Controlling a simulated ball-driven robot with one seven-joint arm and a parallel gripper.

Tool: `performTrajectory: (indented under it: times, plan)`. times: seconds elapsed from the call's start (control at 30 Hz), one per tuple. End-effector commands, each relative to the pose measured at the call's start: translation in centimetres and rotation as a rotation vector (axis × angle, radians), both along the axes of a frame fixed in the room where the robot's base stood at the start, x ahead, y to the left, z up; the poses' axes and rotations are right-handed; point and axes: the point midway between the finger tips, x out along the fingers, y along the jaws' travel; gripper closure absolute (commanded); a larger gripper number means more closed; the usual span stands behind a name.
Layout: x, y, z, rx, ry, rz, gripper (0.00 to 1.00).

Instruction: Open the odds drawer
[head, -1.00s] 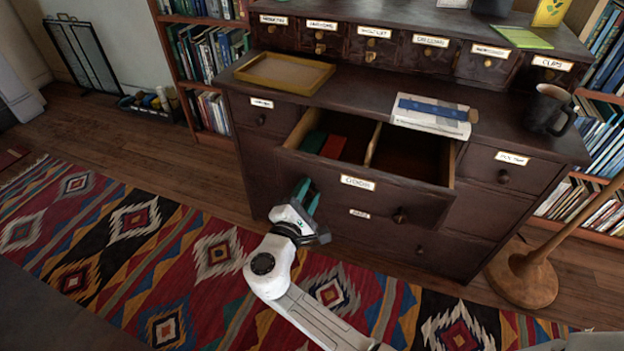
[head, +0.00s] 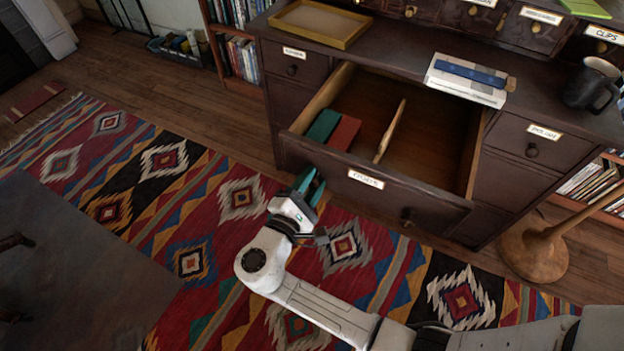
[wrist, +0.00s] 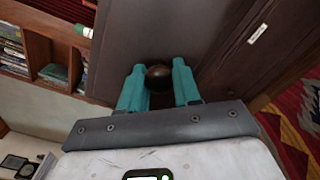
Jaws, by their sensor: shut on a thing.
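A wide drawer (head: 330,160) of the dark desk stands far out, its inside showing. The label (head: 366,179) on its front is too blurred to read surely. My gripper (head: 310,184) is at the left part of this front, its teal fingers against it. In the wrist view the fingers (wrist: 159,86) are shut on a dark round knob (wrist: 158,75), one finger on each side. The head view hides this knob behind the gripper. A second knob (head: 405,214) shows at the right of the front.
Inside the drawer lie a green book (head: 322,126) and a red book (head: 343,132), left of a wooden divider (head: 390,132). The desk top holds a tray (head: 318,22), a white box (head: 466,80) and a dark mug (head: 592,85). A wooden stand (head: 535,250) is at right; patterned rug (head: 240,200) covers the floor.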

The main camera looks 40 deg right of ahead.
Motion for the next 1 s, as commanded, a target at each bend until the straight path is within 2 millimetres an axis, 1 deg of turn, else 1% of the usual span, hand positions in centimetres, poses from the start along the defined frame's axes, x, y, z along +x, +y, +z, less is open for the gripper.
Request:
performTrajectory:
  times: [0.03, 0.3, 0.5, 0.6, 0.67, 0.77, 1.0]
  plan:
    - [0.0, 0.0, -0.2, 0.002, 0.003, 0.000, 0.67]
    - [0.0, 0.0, -0.1, 0.001, 0.001, 0.000, 0.42]
    - [0.0, 0.0, 0.0, 0.001, 0.000, 0.000, 0.42]
    - [-0.1, 0.3, 0.0, 0.001, 0.000, 0.002, 0.42]
    - [-0.3, 0.9, 0.0, 0.000, 0.000, 0.002, 0.42]
    - [-0.7, 2.3, 0.1, 0.000, 0.000, 0.005, 0.42]
    - [-2.3, 6.8, 0.1, 0.001, 0.000, 0.004, 0.42]
